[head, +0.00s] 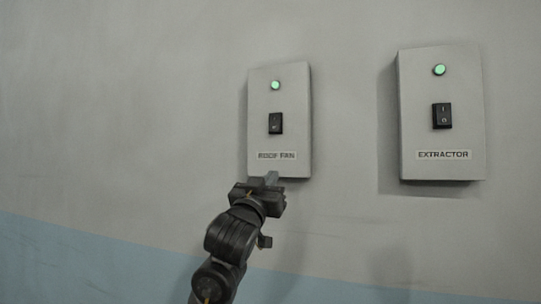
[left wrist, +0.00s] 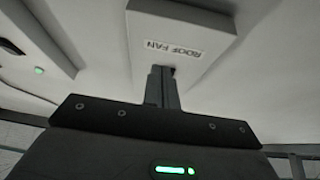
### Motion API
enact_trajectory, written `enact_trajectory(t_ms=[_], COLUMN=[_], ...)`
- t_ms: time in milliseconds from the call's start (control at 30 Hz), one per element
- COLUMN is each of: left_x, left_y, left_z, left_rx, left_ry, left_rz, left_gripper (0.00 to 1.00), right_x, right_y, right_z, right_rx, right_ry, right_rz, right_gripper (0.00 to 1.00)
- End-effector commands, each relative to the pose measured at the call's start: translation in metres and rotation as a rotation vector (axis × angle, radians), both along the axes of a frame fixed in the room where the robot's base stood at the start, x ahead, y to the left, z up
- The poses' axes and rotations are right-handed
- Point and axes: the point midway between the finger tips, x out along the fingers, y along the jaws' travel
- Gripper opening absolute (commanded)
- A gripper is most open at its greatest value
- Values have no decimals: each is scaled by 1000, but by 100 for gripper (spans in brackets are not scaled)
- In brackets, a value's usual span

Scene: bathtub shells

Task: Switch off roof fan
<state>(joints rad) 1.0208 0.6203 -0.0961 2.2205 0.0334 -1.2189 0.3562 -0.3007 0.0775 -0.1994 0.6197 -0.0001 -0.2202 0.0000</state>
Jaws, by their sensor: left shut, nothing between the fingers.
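The roof fan switch box (head: 294,110) is a pale grey box on the wall, with a "ROOF FAN" label (head: 276,156) near its bottom. Its black rocker switch (head: 275,124) sits in the middle, below a green lamp (head: 275,85) that is lit. My left gripper (head: 271,178) is shut and empty, just below the label at the box's lower edge. In the left wrist view the shut fingers (left wrist: 162,85) point at the box near the label, and hide most of the switch there. I cannot tell whether they touch the box. My right gripper is not in view.
A second box labelled "EXTRACTOR" (head: 465,120) is on the wall to the right, with its own black rocker (head: 442,115) and lit green lamp (head: 439,70). The wall left of the roof fan box is bare and free.

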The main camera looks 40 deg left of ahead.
Motion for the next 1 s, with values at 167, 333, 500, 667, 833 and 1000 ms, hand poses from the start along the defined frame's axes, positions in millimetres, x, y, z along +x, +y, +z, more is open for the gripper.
enact_trajectory(t_ms=[167, 333, 500, 667, 833, 1000], left_x=[-53, -65, -64, -62, -48, -22], left_y=[1, 1, 1, 2, 7, 16], left_z=[58, 68, 68, 70, 82, 105], left_rx=[6, 6, 6, 5, 5, 4], left_ry=[-141, -171, -170, -169, -167, -165], left_rz=[11, 12, 12, 12, 12, 13], left_gripper=[0, 0, 0, 0, 0, 0], right_x=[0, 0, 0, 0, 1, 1], right_y=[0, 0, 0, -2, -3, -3], right_z=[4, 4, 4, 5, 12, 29], right_rx=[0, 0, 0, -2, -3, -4], right_ry=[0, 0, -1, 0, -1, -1], right_rz=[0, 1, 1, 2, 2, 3], right_gripper=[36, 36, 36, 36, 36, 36])
